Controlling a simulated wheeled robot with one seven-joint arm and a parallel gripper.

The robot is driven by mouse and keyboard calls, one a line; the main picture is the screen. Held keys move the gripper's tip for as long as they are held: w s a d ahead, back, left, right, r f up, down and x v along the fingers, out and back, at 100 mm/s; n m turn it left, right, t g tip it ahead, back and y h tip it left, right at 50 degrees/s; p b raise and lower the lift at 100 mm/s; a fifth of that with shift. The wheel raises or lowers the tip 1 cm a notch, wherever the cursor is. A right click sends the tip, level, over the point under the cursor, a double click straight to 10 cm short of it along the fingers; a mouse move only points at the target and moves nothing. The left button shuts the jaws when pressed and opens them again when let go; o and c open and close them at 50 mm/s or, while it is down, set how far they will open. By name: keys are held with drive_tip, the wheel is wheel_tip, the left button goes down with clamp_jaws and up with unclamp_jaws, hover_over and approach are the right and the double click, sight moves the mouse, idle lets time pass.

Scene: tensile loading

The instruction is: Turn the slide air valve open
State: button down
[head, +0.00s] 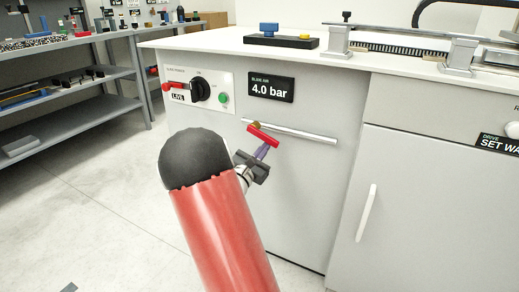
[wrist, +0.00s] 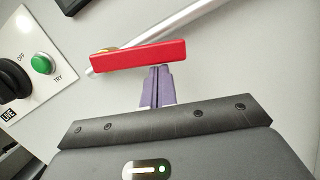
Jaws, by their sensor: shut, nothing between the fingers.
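The slide air valve has a red lever (head: 263,135) at the left end of a silver pipe (head: 300,132) on the grey cabinet front, with a brass fitting (head: 256,125) at the pipe's end. In the wrist view the red lever (wrist: 138,56) lies across the picture, slightly tilted with its right end higher. My gripper (head: 263,150) is shut with purple fingers together, and nothing is held. In the wrist view the fingertips (wrist: 158,72) are at the lower edge of the lever. I cannot tell whether they touch it.
A "SLIDE AIR 4.0 bar" display (head: 270,87) is above the pipe. Left of it, a panel (head: 205,84) has a black knob (head: 200,90), a green button (head: 224,98) and a red switch (head: 167,87). A white handle (head: 366,212) is on the right cabinet door. Open floor (head: 95,200) is at the left.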

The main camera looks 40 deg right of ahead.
drive_tip(key=r+n, duration=0.1)
drive_tip(key=s+n+p, duration=0.1)
drive_tip(key=shift+d+r+n+t, duration=0.2)
drive_tip(key=shift+r+n+t, duration=0.1)
drive_tip(key=shift+r, duration=0.15)
idle(0.5)
